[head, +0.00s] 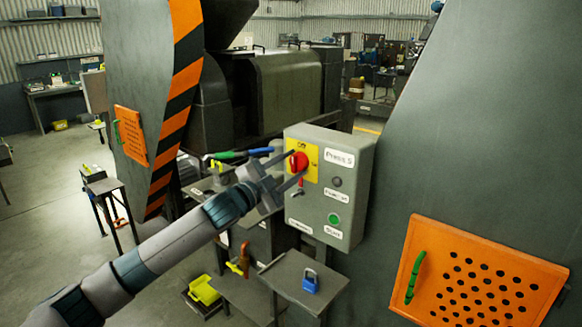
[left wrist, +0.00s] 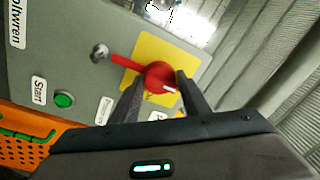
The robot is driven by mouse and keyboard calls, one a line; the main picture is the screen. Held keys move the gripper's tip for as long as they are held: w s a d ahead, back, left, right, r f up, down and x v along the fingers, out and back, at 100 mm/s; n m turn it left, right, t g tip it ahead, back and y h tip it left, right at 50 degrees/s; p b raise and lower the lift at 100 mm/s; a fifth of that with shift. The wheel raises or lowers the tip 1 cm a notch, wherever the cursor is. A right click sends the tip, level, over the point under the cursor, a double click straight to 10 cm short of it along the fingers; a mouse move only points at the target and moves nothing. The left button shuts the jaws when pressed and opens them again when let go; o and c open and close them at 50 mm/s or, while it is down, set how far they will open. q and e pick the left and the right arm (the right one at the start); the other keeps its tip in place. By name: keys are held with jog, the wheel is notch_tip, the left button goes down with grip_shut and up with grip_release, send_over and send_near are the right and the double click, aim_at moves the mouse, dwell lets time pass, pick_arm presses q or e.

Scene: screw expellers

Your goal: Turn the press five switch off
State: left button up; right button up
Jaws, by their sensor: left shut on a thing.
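The press five switch is a red rotary knob (head: 299,160) on a yellow plate (head: 311,153) at the top of a grey control box (head: 350,200) labelled "Press 5". My left gripper (head: 298,165) reaches it from the lower left, with one finger on each side of the knob. In the left wrist view the two fingers (left wrist: 158,88) close on the red knob (left wrist: 160,76). A red lever runs from the knob toward a small metal piece (left wrist: 99,54). The plate's markings are partly hidden, so I cannot read the switch position. My right gripper is not in view.
Below the knob are a dark round fitting (head: 337,182) and a green start button (head: 334,219). A blue padlock (head: 310,281) lies on a small stand below the box. An orange perforated panel (head: 480,270) is at the right. Grey machine walls flank the box.

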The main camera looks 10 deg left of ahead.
pick_arm(q)
jog(key=shift+f, duration=0.2)
jog(key=o, duration=1)
jog(key=shift+c, duration=0.2)
jog(key=shift+o, duration=0.4)
jog(key=shift+r, duration=0.1)
jog(key=shift+s, duration=0.1)
jog(key=shift+s+a+b, duration=0.3)
jog(key=shift+s, duration=0.05)
jog(key=b+v, duration=0.6)
jog(key=v, duration=1)
